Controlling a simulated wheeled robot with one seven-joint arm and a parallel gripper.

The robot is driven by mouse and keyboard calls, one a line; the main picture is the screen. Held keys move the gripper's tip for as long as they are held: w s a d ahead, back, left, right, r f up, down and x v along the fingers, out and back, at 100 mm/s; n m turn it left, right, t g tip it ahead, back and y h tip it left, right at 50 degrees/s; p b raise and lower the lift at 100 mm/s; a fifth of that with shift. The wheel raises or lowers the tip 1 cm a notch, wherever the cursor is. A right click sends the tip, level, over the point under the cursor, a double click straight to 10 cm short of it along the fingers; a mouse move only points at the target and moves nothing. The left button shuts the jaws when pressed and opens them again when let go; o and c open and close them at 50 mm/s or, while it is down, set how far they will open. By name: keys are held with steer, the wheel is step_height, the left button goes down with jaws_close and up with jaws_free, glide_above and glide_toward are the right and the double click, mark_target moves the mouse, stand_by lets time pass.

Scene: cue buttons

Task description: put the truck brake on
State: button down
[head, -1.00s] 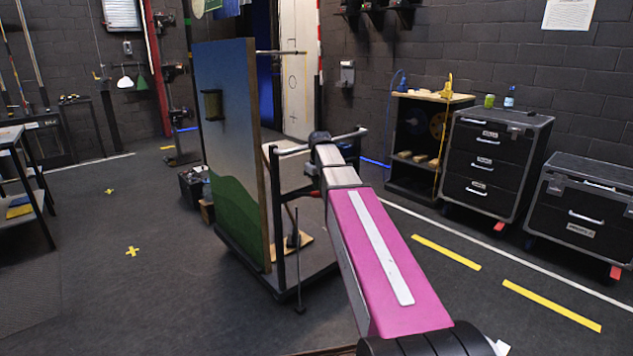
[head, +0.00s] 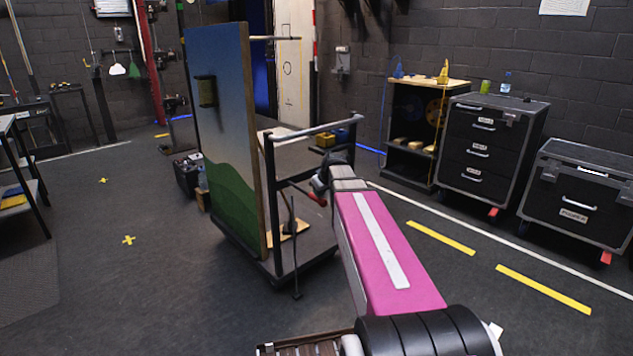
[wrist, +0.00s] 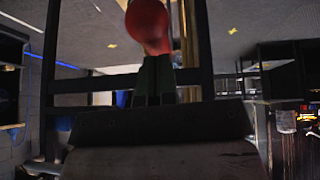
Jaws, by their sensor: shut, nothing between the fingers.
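The truck is a wheeled cart with a dark deck, a tall painted panel (head: 225,130) and a metal push-bar frame (head: 312,130). A red knob or lever end (head: 317,199), which looks like the brake handle, shows at the frame's near side, partly hidden by my arm. In the wrist view the red rounded knob (wrist: 148,25) is at the top centre, right at the ends of my fingers. My gripper (head: 320,184) is low beside the frame, below the top bar; its shut fingers (wrist: 156,62) point at the knob. I cannot tell whether they touch it.
A thin black upright rod (head: 295,250) stands at the truck's near edge. A shelf unit (head: 412,130) and black wheeled cases (head: 490,150) stand along the right wall. The floor left of the truck is mostly clear.

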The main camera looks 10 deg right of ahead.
step_height(320, 180, down, 8)
steer(key=t, duration=0.1)
steer(key=shift+f+y, duration=0.25)
steer(key=shift+y, duration=0.05)
steer(key=shift+f, duration=0.1)
stand_by(0.4)
steer(key=s+v, duration=0.1)
steer(key=v, duration=1.3)
steer(key=shift+f, duration=0.4)
steer(key=s+a+f+m+g+h, duration=0.1)
steer(key=s+a+f+m+g, duration=0.2)
steer(key=s+f, duration=0.4)
steer(key=s+a+f+m+g+h, duration=0.2)
steer(key=s+f, duration=0.6)
steer(key=f, duration=0.4)
steer(key=shift+s+a+m+g, duration=0.25)
steer(key=shift+a+m+g, duration=0.15)
steer(key=shift+a+g, duration=0.4)
